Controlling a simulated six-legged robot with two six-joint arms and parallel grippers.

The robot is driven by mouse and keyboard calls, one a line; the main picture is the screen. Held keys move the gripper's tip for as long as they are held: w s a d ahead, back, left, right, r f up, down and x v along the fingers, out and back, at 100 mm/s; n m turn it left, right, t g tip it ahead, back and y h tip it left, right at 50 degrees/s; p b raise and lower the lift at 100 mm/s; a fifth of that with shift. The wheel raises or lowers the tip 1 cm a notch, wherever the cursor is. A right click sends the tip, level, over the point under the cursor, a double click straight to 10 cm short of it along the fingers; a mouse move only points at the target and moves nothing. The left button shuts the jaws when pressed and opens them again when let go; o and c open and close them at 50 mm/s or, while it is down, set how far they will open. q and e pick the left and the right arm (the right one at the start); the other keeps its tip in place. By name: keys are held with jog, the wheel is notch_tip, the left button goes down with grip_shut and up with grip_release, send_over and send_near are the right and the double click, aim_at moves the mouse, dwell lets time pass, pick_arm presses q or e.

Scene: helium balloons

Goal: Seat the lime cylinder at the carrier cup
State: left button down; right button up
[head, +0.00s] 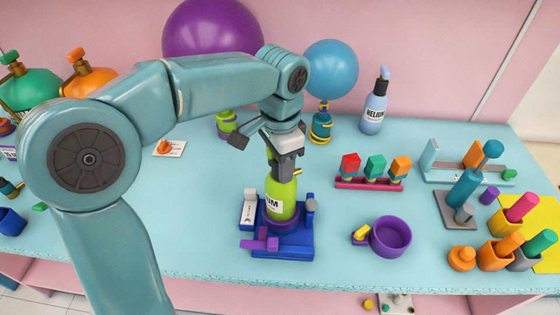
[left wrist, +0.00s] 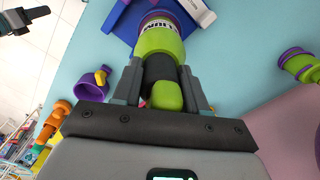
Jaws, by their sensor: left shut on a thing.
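The lime cylinder (head: 280,197) is bottle-shaped with a white label and stands about upright. My left gripper (head: 284,165) is above it and shut on its neck. The wrist view shows the lime cylinder (left wrist: 160,42) between the fingers of my left gripper (left wrist: 160,88). The carrier cup (head: 287,224) is purple and sits on a blue base (head: 290,244). The cylinder's lower end is in the cup's mouth; its bottom is hidden, so I cannot tell how deep it sits. A dark gripper-like part, probably my right gripper (left wrist: 22,22), shows at the wrist view's corner.
A purple bowl (head: 391,237) with a yellow handle is right of the carrier. A pink rack (head: 370,183) with coloured knobs stands behind it. A blue helium bottle (head: 373,110) and a balloon (head: 330,69) are at the back.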

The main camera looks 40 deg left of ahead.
pick_arm(q)
jog(key=shift+f+b, duration=1.05)
jog(key=shift+f, duration=0.2)
jog(key=c, duration=0.7)
grip_release()
jog(key=shift+o, duration=0.9)
notch_tip(320, 180, up, 8)
jog(key=p, duration=0.7)
